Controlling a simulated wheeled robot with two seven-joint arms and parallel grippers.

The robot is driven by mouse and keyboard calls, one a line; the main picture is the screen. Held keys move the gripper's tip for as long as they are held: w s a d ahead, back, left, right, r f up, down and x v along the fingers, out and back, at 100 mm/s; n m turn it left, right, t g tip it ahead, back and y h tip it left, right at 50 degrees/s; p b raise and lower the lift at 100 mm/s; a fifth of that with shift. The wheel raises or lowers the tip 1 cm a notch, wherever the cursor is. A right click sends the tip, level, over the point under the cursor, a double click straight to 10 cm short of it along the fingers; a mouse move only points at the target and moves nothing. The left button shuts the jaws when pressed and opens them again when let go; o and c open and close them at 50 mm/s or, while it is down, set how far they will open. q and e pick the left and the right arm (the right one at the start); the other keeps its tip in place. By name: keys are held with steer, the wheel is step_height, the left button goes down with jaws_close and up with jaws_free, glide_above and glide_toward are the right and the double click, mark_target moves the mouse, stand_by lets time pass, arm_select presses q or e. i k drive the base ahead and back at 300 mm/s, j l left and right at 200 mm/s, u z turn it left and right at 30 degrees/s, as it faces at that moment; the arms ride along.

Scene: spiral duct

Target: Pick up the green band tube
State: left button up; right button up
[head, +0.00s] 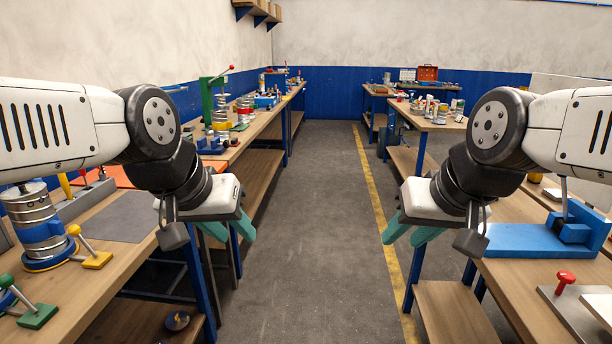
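I cannot make out a green band tube for certain. Two ribbed metal tubes stand on the left bench further back: one (221,112) whose band colour is too small to tell, and one (245,106) with a red band. A nearer ribbed tube (38,222) with a blue band stands at the far left. My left gripper (228,230) hangs over the left bench's aisle side, its teal fingers apart and empty. My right gripper (410,232) hangs at the right side of the aisle, also open and empty. Neither touches a tube.
The left bench (110,270) also holds a grey mat (118,216) and a green press (206,100). On the right bench are a blue fixture (525,240) and a red-knobbed plate (570,305). The grey aisle floor (310,220) between is clear.

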mark_target(251, 98)
steer(key=i+l, duration=0.15)
steer(key=i, duration=2.95)
steer(key=i+l, duration=0.15)
steer(key=i, duration=3)
steer(key=i+l+u, duration=0.2)
steer(key=i+u, duration=0.3)
steer(key=i+l+u, duration=0.35)
steer(key=i+u, duration=0.15)
steer(key=i+l+u, duration=0.65)
steer(key=u, duration=0.3)
steer(key=i+l+u, duration=0.1)
steer(key=l+u, duration=0.2)
steer(key=u, duration=0.15)
steer(key=i+l+u, duration=0.1)
steer(key=l+u, duration=0.2)
steer(key=u, duration=0.2)
steer(key=l+u, duration=0.3)
steer(key=u, duration=0.15)
steer(key=l+u, duration=0.3)
steer(key=u, duration=0.15)
steer(key=l+u, duration=0.6)
steer(key=k+l, duration=0.35)
steer(key=l, duration=0.15)
steer(key=k+l, duration=0.35)
steer(key=l, duration=0.2)
